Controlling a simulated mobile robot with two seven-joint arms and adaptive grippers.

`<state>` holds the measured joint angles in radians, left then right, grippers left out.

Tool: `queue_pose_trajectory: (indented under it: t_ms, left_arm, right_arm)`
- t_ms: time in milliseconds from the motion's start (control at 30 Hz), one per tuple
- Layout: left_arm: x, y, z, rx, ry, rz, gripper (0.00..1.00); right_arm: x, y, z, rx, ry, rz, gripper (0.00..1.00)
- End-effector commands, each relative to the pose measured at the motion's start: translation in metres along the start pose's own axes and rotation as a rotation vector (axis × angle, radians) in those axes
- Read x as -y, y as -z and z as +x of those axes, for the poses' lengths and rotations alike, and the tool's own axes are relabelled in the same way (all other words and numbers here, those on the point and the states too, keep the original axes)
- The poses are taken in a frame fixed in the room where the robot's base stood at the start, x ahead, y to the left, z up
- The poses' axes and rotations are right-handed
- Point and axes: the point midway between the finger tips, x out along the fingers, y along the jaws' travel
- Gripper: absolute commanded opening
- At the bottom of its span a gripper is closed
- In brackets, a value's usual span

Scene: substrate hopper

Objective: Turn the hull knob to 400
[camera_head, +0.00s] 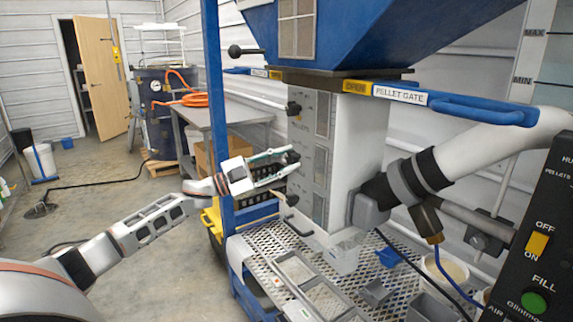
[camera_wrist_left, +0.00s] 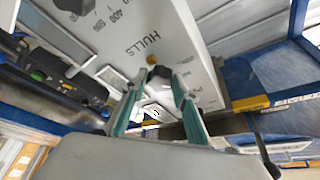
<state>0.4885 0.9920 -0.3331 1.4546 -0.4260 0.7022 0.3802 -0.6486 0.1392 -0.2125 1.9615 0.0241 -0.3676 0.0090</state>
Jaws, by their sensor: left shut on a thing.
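The tall grey panel (camera_head: 308,135) on the white column carries several dials. A black knob (camera_wrist_left: 75,5) sits by the numbers at the top edge. My left gripper (camera_head: 290,165) reaches the panel from the left, at mid height. Its green-lined fingers (camera_wrist_left: 158,80) are shut on the hull knob, mostly hidden by them. A small brass-coloured piece (camera_wrist_left: 152,60) shows just beyond the tips. My right gripper is not in view.
A blue bar labelled PELLET GATE (camera_head: 400,95) crosses above the panel. A blue post (camera_head: 217,100) stands left of it. Below is a perforated metal table (camera_head: 262,262) with trays. A black switch box (camera_head: 545,215) is at right.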

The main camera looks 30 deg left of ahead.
Motion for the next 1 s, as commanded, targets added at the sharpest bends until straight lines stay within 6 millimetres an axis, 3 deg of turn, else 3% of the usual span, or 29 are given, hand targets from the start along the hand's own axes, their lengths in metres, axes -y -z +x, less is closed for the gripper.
queue_pose_trajectory:
  t_ms: [600,1000]
  left_arm:
    - [0.0038,0.0019,0.0006,-0.001,-0.214,0.517,0.07]
    - [0.0038,0.0018,0.0007,0.000,-0.290,0.700,0.07]
  right_arm:
    - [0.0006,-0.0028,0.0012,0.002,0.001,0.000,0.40]
    - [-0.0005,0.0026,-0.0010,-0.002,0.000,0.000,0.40]
